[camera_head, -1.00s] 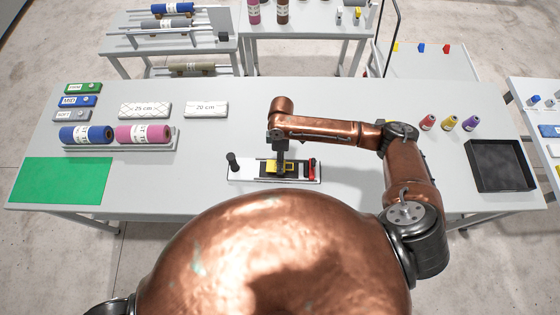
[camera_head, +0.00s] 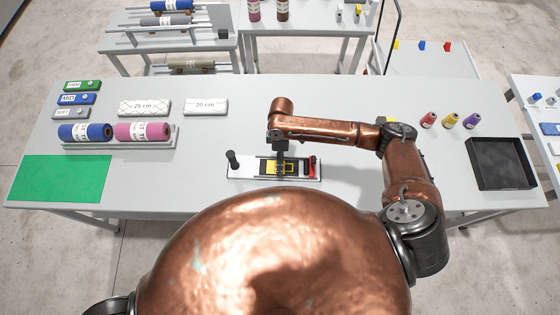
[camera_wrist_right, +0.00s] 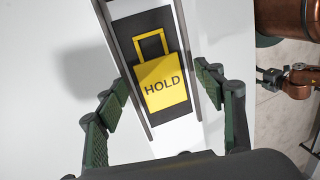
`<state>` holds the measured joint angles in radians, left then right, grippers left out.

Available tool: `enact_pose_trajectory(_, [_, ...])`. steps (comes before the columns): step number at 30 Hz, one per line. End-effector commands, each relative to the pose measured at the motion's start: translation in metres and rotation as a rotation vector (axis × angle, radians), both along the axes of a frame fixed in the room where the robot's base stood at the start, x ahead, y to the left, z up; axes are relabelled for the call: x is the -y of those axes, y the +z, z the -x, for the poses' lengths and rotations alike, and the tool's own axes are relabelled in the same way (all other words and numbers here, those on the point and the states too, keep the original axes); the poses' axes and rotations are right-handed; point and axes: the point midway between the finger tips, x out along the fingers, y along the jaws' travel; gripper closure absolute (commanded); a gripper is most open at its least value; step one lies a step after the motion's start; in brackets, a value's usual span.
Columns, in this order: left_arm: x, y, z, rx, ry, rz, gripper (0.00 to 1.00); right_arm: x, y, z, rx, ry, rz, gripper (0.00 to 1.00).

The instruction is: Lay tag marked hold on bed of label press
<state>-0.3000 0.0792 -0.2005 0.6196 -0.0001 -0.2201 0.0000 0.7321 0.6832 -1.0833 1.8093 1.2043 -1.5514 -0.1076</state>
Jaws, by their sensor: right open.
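The yellow tag (camera_wrist_right: 163,82), marked HOLD and with an open loop at one end, lies flat on the dark bed of the label press (camera_wrist_right: 183,135) between its two rails. The press (camera_head: 240,172) stands on the table in the head view, with a black knob at its left and a red part at its right. The tag (camera_head: 272,168) shows there as a small yellow patch under my right gripper (camera_head: 280,160). In the right wrist view the fingers of my right gripper (camera_wrist_right: 170,100) are spread on either side of the tag, apart from it. My left gripper is out of view.
On the table (camera_head: 330,95), a green mat (camera_head: 62,179) lies at left, near blue and pink rolls (camera_head: 143,131). White blocks marked 25 cm and 20 cm (camera_head: 206,106) lie behind. Spools (camera_head: 450,120) and a black tray (camera_head: 500,163) are at right. The table's middle back is clear.

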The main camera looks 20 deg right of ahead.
Motion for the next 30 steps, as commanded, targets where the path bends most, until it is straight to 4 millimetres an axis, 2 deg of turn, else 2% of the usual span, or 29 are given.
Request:
enact_pose_trajectory(7, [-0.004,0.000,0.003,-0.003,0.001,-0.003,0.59,0.000,0.001,0.000,0.000,0.000,0.000,0.37])
enact_pose_trajectory(11, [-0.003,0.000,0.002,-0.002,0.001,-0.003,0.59,0.001,0.011,-0.004,0.002,-0.001,-0.001,0.37])
enact_pose_trajectory(24, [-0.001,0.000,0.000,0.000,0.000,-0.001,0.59,0.008,0.093,-0.024,0.003,0.000,0.000,0.37])
enact_pose_trajectory(30, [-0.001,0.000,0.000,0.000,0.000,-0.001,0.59,0.009,0.113,-0.028,0.001,-0.001,0.001,0.37])
